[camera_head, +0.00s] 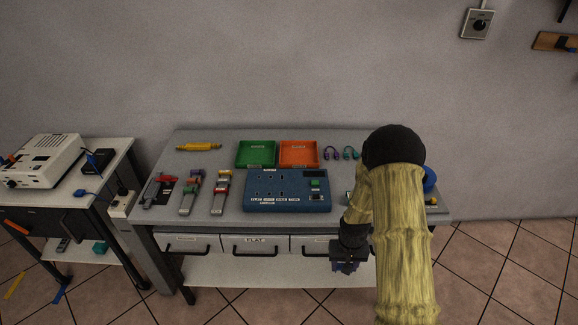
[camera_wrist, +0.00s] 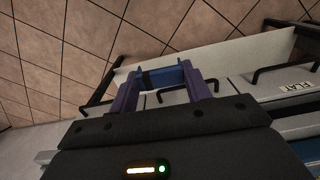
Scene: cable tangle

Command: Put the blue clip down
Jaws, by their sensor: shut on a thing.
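My gripper (camera_head: 346,266) is in front of the workbench's front edge, low beside the drawers, in the head view. In the wrist view its two purple-blue fingers are shut on the blue clip (camera_wrist: 160,75), a small blue piece with a dark band that spans between the fingertips. The clip is held in the air with tiled floor and the bench's front behind it. In the head view the clip is hard to tell apart from the dark blue fingers.
The grey workbench (camera_head: 222,207) holds a blue panel box (camera_head: 288,204), a green tray (camera_head: 256,153), an orange tray (camera_head: 298,153) and several clamps. Drawers with black handles line its front, one labelled FLAT (camera_head: 256,240). A white lower shelf (camera_head: 240,270) lies below. My arm hides the bench's right part.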

